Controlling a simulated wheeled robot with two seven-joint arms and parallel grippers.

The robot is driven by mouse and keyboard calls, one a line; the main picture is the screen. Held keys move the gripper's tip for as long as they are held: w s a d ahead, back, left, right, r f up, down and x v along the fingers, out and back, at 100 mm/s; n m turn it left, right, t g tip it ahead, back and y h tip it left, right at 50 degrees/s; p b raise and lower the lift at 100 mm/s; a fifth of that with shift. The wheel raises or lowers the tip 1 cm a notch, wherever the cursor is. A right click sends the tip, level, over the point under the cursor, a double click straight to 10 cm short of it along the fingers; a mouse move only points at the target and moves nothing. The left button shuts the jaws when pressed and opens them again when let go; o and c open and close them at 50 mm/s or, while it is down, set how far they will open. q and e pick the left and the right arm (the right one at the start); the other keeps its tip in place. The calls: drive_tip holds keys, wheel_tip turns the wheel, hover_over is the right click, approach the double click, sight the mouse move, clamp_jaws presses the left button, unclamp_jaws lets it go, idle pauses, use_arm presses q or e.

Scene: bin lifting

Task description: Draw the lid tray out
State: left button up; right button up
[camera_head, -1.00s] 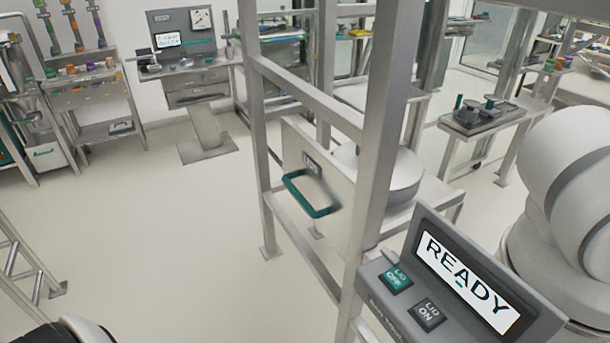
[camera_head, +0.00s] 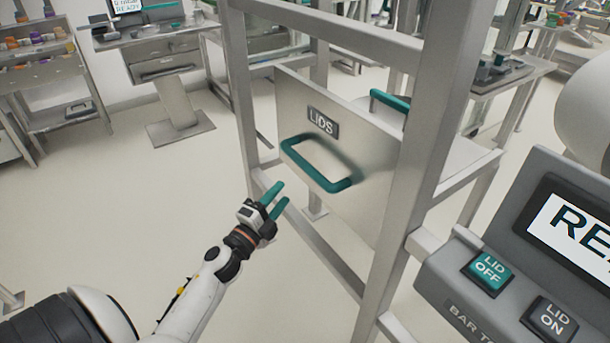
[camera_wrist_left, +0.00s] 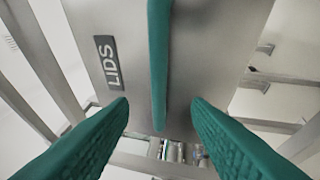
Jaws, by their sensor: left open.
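The lid tray's grey front panel (camera_head: 363,200) carries a "LIDS" label (camera_head: 322,122) and sits in a steel frame. A teal bar handle (camera_head: 312,166) stands out from it. My left gripper (camera_head: 279,196) is open and empty, just below and left of the handle in the head view. In the left wrist view the handle (camera_wrist_left: 159,60) runs lengthwise between the two open teal fingers (camera_wrist_left: 160,104), beyond their tips. The fingers show no contact with it. Behind the panel another teal bar (camera_head: 391,100) shows; what it belongs to is partly hidden. My right gripper is not in view.
A steel post (camera_head: 432,110) stands right of the panel. A control box with "LID OFF" (camera_head: 487,274) and "LID ON" (camera_head: 549,322) buttons sits at the lower right. The floor (camera_head: 190,190) left of the frame is clear.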

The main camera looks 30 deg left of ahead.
sight(305, 165)
use_arm(q)
drive_tip(key=w, duration=0.4)
drive_tip(key=w+r+p, duration=0.1)
drive_tip(key=w, duration=0.3)
drive_tip(key=w+r, duration=0.1)
drive_tip(key=w, duration=0.2)
drive_tip(key=shift+w+a+r, duration=0.1)
drive_tip(key=shift+w+r, duration=0.05)
drive_tip(key=shift+w, duration=0.25)
clamp_jaws()
